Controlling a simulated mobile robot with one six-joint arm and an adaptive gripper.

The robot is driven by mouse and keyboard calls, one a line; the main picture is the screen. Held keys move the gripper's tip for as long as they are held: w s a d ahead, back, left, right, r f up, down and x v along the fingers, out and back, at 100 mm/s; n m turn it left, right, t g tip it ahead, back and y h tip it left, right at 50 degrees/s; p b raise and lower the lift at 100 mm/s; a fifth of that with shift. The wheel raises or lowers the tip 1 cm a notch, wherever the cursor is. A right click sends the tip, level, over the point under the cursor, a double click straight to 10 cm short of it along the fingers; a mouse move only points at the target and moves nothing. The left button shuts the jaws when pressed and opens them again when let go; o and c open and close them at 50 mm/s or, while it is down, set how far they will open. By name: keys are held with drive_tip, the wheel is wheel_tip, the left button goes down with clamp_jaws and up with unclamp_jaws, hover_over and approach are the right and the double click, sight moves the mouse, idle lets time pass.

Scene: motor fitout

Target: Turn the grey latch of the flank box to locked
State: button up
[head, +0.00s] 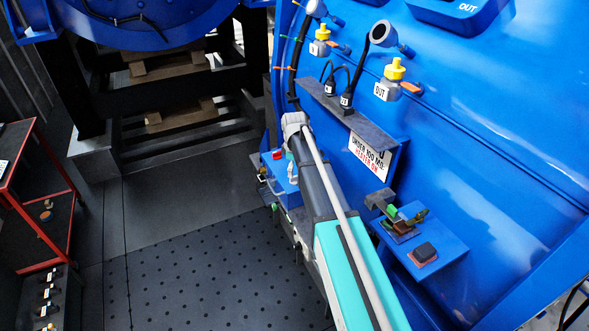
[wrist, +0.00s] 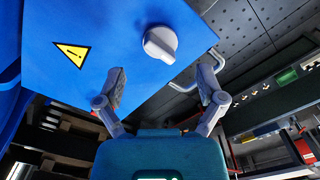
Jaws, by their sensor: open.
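The grey latch (wrist: 161,43) is a rounded knob on the blue face of the flank box (wrist: 110,25), beside a yellow warning triangle (wrist: 72,53). No lock marking is readable, so I cannot tell its setting. My gripper (wrist: 163,88) is open and empty in the wrist view. Its two fingers stand apart below the latch in the picture, with the latch beyond the fingertips and not between them. In the head view a small blue box (head: 286,180) shows partly behind my arm; the latch and my gripper cannot be made out clearly there.
In the head view a blue shelf (head: 440,262) with small parts juts from the large blue housing. The perforated floor (head: 200,270) is clear. A red-framed cart (head: 40,235) stands left.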

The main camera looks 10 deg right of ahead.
drive_tip(key=shift+r+p, duration=4.95)
drive_tip(key=shift+r, duration=0.35)
drive_tip(key=s+f+m+b, duration=0.3)
drive_tip(key=s+f+b, duration=0.4)
drive_tip(key=s, duration=0.1)
drive_tip(key=s+f+m+b, duration=0.4)
drive_tip(key=s+f+b, duration=0.4)
drive_tip(key=s, duration=0.1)
drive_tip(key=s+f+m+b, duration=0.4)
drive_tip(key=s+f+b, duration=0.3)
drive_tip(key=s, duration=0.2)
drive_tip(key=shift+s+d+f+b, duration=0.25)
drive_tip(key=shift+f+b, duration=0.05)
drive_tip(key=shift+r, duration=0.1)
wheel_tip(320, 180, up, 8)
drive_tip(key=p, duration=0.7)
drive_tip(key=shift+f+p, duration=0.2)
drive_tip(key=shift+p, duration=0.2)
